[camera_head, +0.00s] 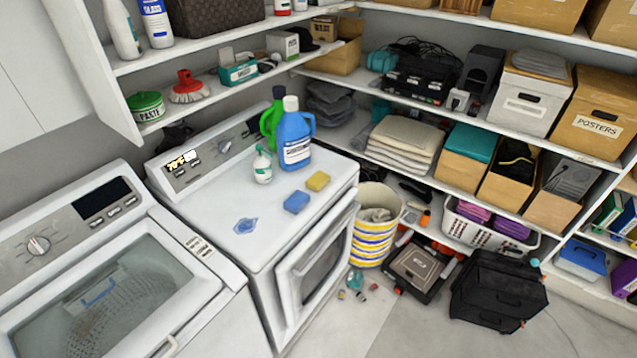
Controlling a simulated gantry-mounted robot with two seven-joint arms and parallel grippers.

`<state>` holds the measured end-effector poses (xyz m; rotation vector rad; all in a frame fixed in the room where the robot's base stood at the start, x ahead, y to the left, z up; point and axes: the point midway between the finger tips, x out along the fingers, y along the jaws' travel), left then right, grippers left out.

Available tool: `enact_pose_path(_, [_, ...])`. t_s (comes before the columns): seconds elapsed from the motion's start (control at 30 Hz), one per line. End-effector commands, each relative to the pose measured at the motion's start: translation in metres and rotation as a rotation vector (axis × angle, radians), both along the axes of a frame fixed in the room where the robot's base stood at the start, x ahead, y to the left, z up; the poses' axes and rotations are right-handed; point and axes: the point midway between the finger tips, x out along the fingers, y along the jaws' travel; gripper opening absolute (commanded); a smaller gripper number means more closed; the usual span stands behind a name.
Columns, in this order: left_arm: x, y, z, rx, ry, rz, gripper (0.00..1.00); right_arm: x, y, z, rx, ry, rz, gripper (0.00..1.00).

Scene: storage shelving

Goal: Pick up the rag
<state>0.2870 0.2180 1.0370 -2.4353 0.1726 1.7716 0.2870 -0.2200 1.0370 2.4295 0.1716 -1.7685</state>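No single item is plainly the rag. A small flat blue piece (246,225) lies on the white dryer top (222,205); I cannot tell whether it is cloth. Dark grey folded cloths (330,104) are stacked on the shelf behind the dryer. A larger stack of beige and grey folded cloths (404,142) sits on the shelf to the right. Some pale cloth (376,214) shows inside the yellow-striped basket (374,246). Neither of my grippers is in view.
A blue sponge (296,202), a yellow sponge (318,181), a white spray bottle (262,167) and a blue jug (295,138) stand on the dryer. The washer (105,295) is at left. Black cases (498,290) and small items clutter the floor at right.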

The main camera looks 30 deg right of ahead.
Motion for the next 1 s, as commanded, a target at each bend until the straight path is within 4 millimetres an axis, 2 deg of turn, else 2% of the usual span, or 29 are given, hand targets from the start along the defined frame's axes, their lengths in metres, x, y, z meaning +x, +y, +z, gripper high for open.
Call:
enact_pose_path(0.07, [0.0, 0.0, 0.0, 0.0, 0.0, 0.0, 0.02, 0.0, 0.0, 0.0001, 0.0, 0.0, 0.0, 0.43])
enact_pose_path(0.67, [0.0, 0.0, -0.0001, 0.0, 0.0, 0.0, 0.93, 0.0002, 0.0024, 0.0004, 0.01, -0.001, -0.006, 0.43])
enact_pose_path(0.7, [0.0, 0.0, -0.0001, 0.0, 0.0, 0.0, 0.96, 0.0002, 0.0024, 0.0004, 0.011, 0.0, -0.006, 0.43])
enact_pose_path(1.0, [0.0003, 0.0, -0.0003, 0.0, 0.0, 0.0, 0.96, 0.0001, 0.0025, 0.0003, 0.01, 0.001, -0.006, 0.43])
